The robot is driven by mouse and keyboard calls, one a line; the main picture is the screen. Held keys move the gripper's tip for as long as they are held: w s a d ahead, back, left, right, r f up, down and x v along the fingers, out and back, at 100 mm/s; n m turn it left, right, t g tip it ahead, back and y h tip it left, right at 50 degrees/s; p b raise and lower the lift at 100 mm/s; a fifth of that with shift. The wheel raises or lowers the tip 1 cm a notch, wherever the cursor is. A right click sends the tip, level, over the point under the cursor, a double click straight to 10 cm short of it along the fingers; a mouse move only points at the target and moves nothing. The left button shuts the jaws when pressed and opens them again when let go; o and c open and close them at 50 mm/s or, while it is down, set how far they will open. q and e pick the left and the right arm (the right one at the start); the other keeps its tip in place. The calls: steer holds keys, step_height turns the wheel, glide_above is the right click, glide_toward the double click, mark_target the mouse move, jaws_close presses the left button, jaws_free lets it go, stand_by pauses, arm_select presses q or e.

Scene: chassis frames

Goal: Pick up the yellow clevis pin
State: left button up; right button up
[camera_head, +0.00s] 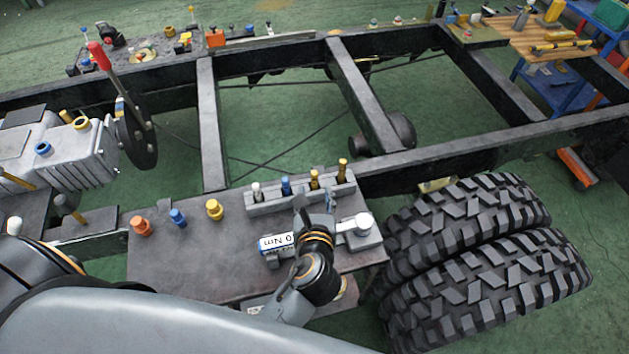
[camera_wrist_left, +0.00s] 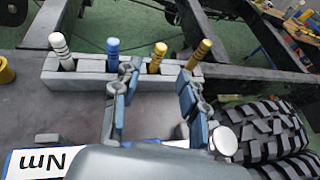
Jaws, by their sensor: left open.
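A grey rack (camera_head: 265,208) on the side plate holds upright pins in a row: white, blue and two yellow-gold ones. The first yellow pin (camera_head: 314,180) is third from the left; it also shows in the left wrist view (camera_wrist_left: 157,60). The second yellow pin (camera_head: 342,172) stands at the right end and shows darker in the left wrist view (camera_wrist_left: 199,54). My left gripper (camera_head: 315,204) is open and empty, just in front of the rack. In the left wrist view its fingers (camera_wrist_left: 156,76) frame the third pin from either side, apart from it. My right gripper is out of view.
The blue pin (camera_head: 286,187) and white pin (camera_head: 257,193) stand close on the left. A tool marked Nm (camera_head: 275,243) lies by my left wrist. Orange, blue and yellow fittings (camera_head: 214,210) stand on the plate (camera_head: 185,255). Large tyres (camera_head: 480,270) are at right.

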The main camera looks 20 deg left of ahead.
mark_target(315, 177)
arm_select(q)
steer(key=x, duration=0.7)
steer(key=shift+w, duration=0.15)
jaws_close()
